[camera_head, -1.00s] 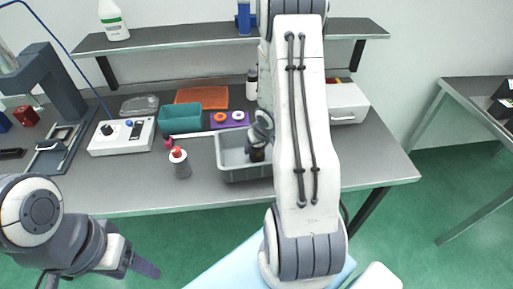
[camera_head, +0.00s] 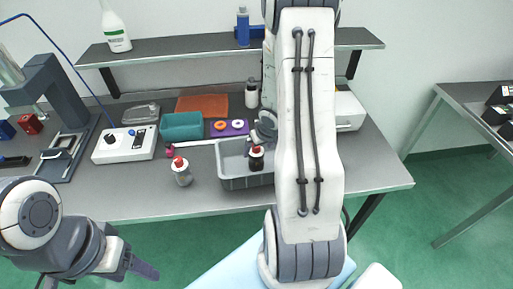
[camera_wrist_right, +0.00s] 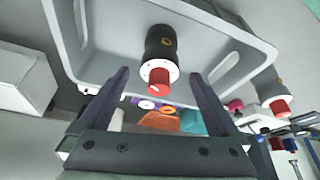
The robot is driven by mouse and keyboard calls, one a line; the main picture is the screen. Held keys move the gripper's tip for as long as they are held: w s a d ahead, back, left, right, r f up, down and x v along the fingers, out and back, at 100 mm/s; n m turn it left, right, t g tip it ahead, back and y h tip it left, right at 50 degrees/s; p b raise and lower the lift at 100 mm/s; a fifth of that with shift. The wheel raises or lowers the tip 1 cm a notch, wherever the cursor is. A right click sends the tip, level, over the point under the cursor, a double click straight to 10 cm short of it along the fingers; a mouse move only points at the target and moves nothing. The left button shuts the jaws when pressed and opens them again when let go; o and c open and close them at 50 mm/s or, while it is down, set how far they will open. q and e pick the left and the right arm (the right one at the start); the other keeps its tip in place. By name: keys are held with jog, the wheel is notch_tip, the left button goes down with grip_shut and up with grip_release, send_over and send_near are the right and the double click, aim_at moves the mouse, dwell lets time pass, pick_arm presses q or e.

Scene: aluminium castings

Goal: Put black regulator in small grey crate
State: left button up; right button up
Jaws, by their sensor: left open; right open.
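The black regulator (camera_head: 256,161), with a red knob and white collar, stands inside the small grey crate (camera_head: 233,184). In the right wrist view the regulator (camera_wrist_right: 160,45) is surrounded by the walls of the crate (camera_wrist_right: 85,62). My right gripper (camera_wrist_right: 160,78) is open, its fingers apart on either side of the red knob in that view, not closed on it. In the head view my right gripper is mostly hidden by my forearm. My left gripper (camera_head: 138,266) is open and empty, in front of the table at lower left.
A grey regulator with a red knob (camera_head: 182,175) stands left of the crate. Behind are a teal bin (camera_head: 181,126), an orange tray (camera_head: 202,105), a purple block (camera_head: 229,128) and a bottle (camera_head: 251,94). A white control box (camera_head: 124,146) is further left. The front left table is clear.

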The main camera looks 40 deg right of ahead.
jog(key=s+a+r+n+p, duration=0.2)
jog(key=a+r+n, duration=0.2)
jog(key=a+r, duration=1.2)
jog(key=s+a+r+n+g+y, duration=0.1)
jog(key=s+a+n+g, duration=0.1)
jog(key=s+a, duration=0.6)
jog(key=s+a+r+n+g+y, duration=0.1)
jog(key=s+a+n, duration=0.3)
jog(key=s+a, duration=0.5)
jog(key=shift+s+r+g, duration=0.15)
jog(key=shift+r+g, duration=0.45)
jog(key=shift+r, duration=0.05)
jog(key=shift+f, duration=0.1)
notch_tip(320, 180, down, 6)
jog(key=b, duration=0.6)
jog(key=shift+f, duration=0.1)
